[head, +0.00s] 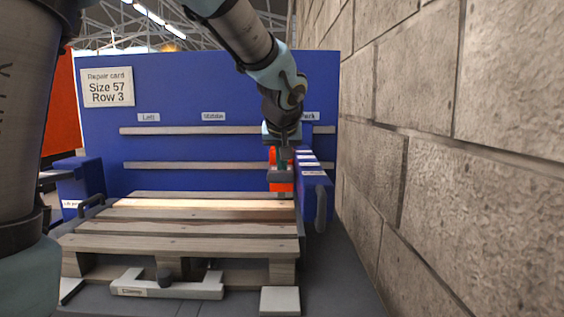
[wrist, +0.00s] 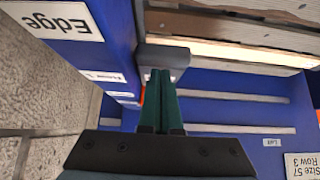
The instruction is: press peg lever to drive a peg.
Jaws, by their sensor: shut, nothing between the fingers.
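My gripper (head: 283,160) points down at the right end of the pallet (head: 180,228). In the wrist view its two dark green fingers (wrist: 160,76) are together and hold nothing. Their tips are at a grey block (wrist: 164,60), which also shows in the head view (head: 280,176); it looks like the peg lever's pad. Whether the tips touch it or hover just over it, I cannot tell. An orange part (head: 281,187) stands behind and below the block, partly hidden by my fingers. No peg can be made out.
A blue labelled rail box (head: 315,186) with a grey handle runs along the pallet's right side. A block wall (head: 440,160) is close on the right. A clamp (head: 165,290) lies at the pallet's front. A repair card (head: 107,87) reads Size 57, Row 3.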

